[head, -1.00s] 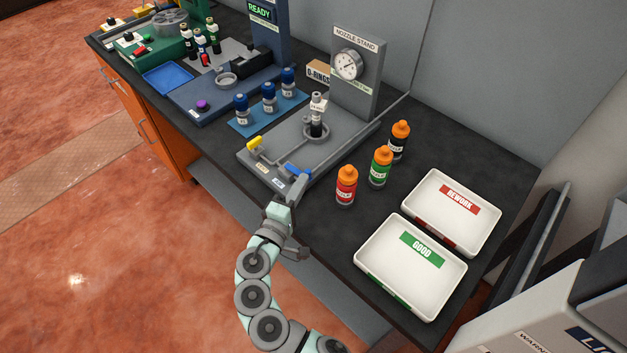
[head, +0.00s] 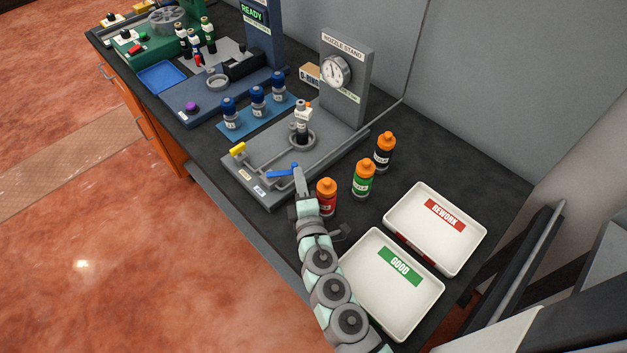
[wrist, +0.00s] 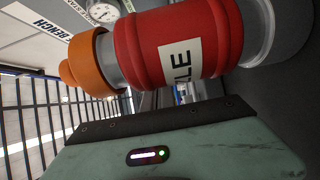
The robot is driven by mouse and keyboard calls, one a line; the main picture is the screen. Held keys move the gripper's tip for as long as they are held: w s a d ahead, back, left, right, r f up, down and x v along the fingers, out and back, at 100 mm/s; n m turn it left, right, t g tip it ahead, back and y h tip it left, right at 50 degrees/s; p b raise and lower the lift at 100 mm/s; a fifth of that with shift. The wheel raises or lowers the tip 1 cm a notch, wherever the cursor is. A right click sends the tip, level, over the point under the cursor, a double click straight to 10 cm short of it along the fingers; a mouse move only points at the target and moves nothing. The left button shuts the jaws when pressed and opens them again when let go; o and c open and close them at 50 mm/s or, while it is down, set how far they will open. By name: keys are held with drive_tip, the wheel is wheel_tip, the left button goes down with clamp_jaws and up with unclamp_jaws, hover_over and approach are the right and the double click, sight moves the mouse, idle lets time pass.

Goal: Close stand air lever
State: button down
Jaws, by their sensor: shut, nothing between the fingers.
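The nozzle stand (head: 320,155) has a grey base with a yellow lever (head: 238,149) and a blue lever (head: 281,172) at its front. The lever labels are too small to read. The blue lever lies sideways, slanting slightly up to the right. My gripper (head: 298,172) is shut and empty, its tips at the right end of the blue lever; whether they touch it I cannot tell. In the wrist view a red bottle hides most of the fingers and the levers.
The red bottle (head: 327,198) stands right beside my gripper and looms large in the wrist view (wrist: 180,45). Green (head: 363,180) and black (head: 384,153) bottles stand behind it. The GOOD (head: 375,300) and REWORK (head: 455,262) trays lie to the right.

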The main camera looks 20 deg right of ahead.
drive_tip(key=shift+w+d, duration=0.15)
drive_tip(key=shift+w, duration=0.2)
drive_tip(key=shift+d, duration=0.1)
idle(0.3)
drive_tip(key=s, duration=0.7)
drive_tip(key=s+a, duration=0.1)
drive_tip(key=s, duration=0.2)
drive_tip(key=shift+s, duration=0.35)
drive_tip(key=shift+s+r, duration=0.1)
